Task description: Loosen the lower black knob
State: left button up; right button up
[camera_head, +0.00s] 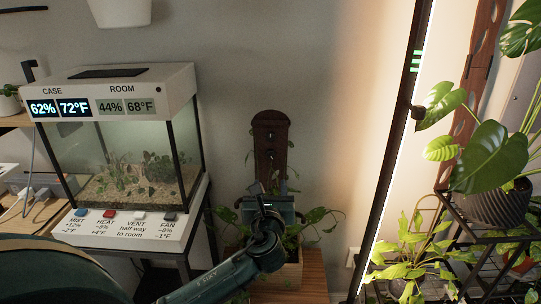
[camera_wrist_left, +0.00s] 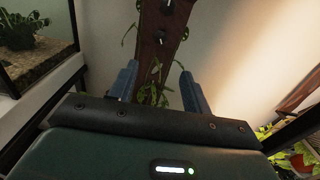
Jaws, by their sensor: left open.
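A dark wooden board (camera_head: 270,128) stands upright against the wall behind a potted plant, with two black knobs one above the other on its face. In the left wrist view the lower black knob (camera_wrist_left: 162,37) and the upper black knob (camera_wrist_left: 168,6) show near the top edge. My left gripper (camera_wrist_left: 159,68) is open, with its two blue fingers apart and nothing gripped between them. The lower knob appears above and beyond the fingertips, apart from them. In the head view my left gripper (camera_head: 268,192) is in front of the board's lower part, below the knobs. My right gripper is out of view.
A glass terrarium case (camera_head: 130,150) stands left. A bright light strip on a dark pole (camera_head: 398,150) and a plant rack (camera_head: 485,233) stand right.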

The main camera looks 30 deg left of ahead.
aim_at(270, 156)
pick_arm(q)
jog(key=x, duration=0.9)
jog(key=b+x, duration=0.1)
jog(key=x, duration=0.3)
jog(key=shift+w+a+r, duration=0.15)
jog(key=shift+r, duration=0.25)
jog(key=c, duration=1)
